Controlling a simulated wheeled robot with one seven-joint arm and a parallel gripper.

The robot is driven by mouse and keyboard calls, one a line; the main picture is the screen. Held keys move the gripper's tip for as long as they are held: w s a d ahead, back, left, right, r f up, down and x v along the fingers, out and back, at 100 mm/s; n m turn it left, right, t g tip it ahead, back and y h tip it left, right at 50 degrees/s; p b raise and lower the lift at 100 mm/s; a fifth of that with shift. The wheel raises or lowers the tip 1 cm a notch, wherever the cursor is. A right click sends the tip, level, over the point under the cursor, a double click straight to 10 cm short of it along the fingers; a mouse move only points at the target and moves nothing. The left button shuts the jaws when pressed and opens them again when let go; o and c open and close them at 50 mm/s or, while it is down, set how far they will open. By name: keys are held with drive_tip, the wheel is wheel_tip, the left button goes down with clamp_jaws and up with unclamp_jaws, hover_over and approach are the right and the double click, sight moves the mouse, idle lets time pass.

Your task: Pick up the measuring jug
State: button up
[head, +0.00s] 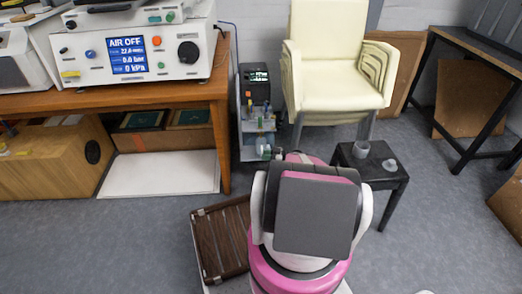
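Two small pale, translucent vessels stand on a low black stool to the right of the middle. The left one (361,149) looks like an upright open cup or jug. The right one (389,165) is smaller and sits nearer the stool's right edge. They are too small in the picture to tell for certain which is the measuring jug. They stand apart from each other, with nothing touching them. My gripper does not show in this view, so its distance from the vessels cannot be seen.
The black stool (368,171) stands just right of my pink and white body. Stacked cream chairs (337,65) are behind it. A wooden bench (150,96) with a machine (140,55) is at left, a brown slatted crate (222,240) in front. Floor right of the stool is clear.

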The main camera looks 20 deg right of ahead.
drive_tip(key=shift+x, duration=1.2)
drive_tip(key=shift+c, duration=0.3)
clamp_jaws()
drive_tip(key=shift+r, duration=0.2)
